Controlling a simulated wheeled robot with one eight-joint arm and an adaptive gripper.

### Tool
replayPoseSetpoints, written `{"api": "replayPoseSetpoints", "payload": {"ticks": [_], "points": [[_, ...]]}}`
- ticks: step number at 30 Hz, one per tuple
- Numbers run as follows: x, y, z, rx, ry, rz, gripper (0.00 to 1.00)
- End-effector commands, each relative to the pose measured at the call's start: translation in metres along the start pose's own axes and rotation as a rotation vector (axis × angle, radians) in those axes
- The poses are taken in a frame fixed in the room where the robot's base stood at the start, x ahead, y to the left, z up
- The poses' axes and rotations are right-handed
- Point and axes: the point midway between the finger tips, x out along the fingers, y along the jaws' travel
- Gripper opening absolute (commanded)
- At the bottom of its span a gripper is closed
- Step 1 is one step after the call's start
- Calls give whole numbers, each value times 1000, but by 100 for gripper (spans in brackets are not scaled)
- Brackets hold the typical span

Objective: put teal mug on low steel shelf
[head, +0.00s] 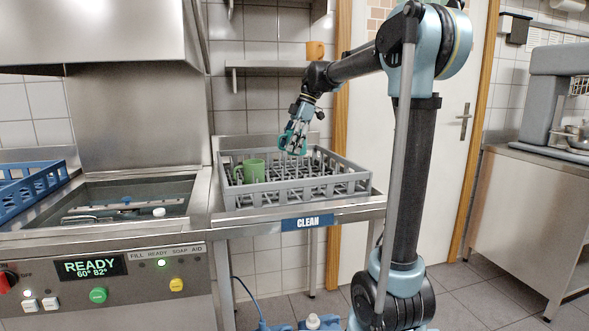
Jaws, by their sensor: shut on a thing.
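My gripper (297,133) hangs above the middle of the grey dish crate and is shut on the teal mug (291,143). The mug is small in the head view and partly hidden by the fingers, so its handle and exact tilt are hard to tell. It appears to be held just above the crate's contents, apart from the crate wall. A low steel shelf (262,65) is fixed to the tiled wall, above and behind my gripper. Part of its right side is hidden behind my arm.
The grey crate (300,191) stands on the steel counter marked CLEAN, with a green mug (254,170) inside. An orange thing (315,50) is near the shelf's right end. A higher shelf (284,3) is above. A blue crate (32,186) stands at far left.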

Motion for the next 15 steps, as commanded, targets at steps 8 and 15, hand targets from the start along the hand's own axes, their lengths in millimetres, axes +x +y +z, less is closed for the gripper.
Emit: {"api": "replayPoseSetpoints", "payload": {"ticks": [8, 15], "points": [[-2, 0, -1, 0, 0, 0, 28], [4, 0, 1, 0, 0, 0, 28]]}}
